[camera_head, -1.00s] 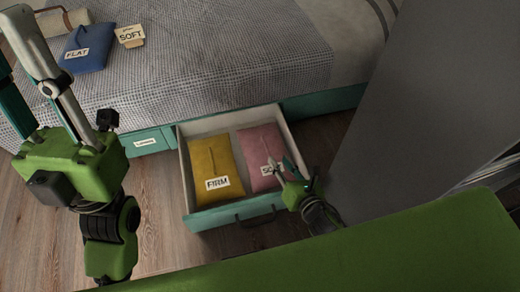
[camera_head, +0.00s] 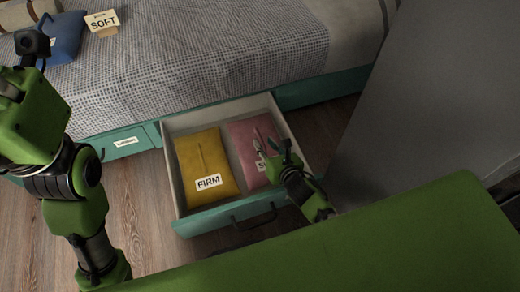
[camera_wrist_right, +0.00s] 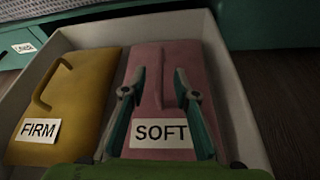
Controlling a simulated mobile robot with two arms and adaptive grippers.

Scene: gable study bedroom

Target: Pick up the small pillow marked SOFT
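The small pink pillow (camera_head: 250,137) lies in the right half of the open drawer. In the right wrist view its white SOFT label (camera_wrist_right: 161,133) faces me, and a raised pink strap (camera_wrist_right: 181,88) runs along the middle of the pillow (camera_wrist_right: 155,60). In the head view my gripper mostly hides the label. My right gripper (camera_head: 264,153) is over the pillow's near part. In the wrist view its two fingers (camera_wrist_right: 154,90) are apart, one on each side of the strap's near part, with nothing held. Contact with the pillow cannot be told. My left gripper is out of view.
A yellow FIRM pillow (camera_head: 205,158) lies beside it in the drawer (camera_head: 200,222). A grey panel (camera_head: 425,95) stands close on the right.

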